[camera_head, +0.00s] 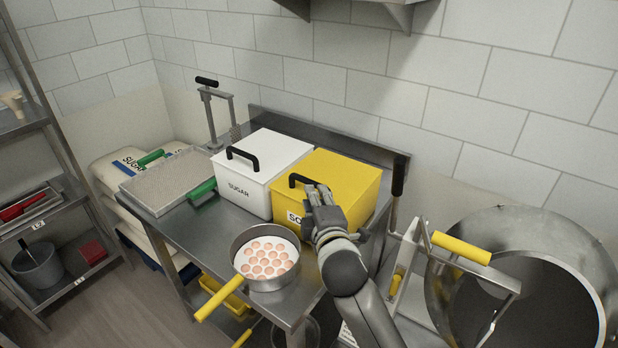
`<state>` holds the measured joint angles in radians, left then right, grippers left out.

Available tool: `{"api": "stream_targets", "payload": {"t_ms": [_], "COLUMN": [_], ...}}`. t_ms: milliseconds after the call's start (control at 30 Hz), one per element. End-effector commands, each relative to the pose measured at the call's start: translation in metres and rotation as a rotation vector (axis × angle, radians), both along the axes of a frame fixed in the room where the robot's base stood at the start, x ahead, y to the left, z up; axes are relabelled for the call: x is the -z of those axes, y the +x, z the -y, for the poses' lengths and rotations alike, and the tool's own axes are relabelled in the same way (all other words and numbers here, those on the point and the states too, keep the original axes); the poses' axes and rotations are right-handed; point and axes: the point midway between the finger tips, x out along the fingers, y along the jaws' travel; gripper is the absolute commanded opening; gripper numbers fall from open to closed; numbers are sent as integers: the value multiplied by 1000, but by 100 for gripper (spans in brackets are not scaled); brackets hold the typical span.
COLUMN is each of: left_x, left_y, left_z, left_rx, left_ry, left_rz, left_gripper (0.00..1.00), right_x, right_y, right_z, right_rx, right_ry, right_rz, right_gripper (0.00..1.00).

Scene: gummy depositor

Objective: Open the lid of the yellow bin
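The yellow bin (343,183) stands on the metal table against the back wall. Its lid lies flat on top and looks closed. A black handle (300,179) sits on the lid's front left edge. My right gripper (318,190) is at the front of the bin, right beside the handle. It covers part of the bin's front face and its black lettering. Whether the fingers touch or close around the handle I cannot tell. My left gripper is not in view.
A white sugar bin (262,176) stands directly left of the yellow bin. A perforated tray (168,180) lies at left. A large metal drum (530,270) stands at right.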

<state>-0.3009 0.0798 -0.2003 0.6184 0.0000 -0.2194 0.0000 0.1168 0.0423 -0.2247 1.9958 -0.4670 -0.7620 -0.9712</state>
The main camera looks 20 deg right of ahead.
Motion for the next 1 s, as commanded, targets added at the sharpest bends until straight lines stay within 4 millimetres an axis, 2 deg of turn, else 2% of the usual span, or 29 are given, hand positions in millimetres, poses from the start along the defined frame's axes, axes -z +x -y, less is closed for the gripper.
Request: {"api": "stream_targets", "payload": {"t_ms": [200,433,600,900,933,1000], "left_x": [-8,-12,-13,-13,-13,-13], "left_y": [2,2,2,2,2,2], "left_z": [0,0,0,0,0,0], "left_rx": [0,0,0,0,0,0], "left_ry": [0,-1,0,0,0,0], "left_rz": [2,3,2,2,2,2], "left_gripper": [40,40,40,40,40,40], "right_x": [4,9,10,11,11,11], "right_y": [39,66,76,77,77,77], "right_z": [5,7,8,9,9,9], "right_rx": [1,0,0,0,0,0], "right_ry": [1,1,2,1,1,1], "right_rz": [-1,-1,0,-1,-1,-1], "right_gripper": [24,24,24,24,23,14]}}
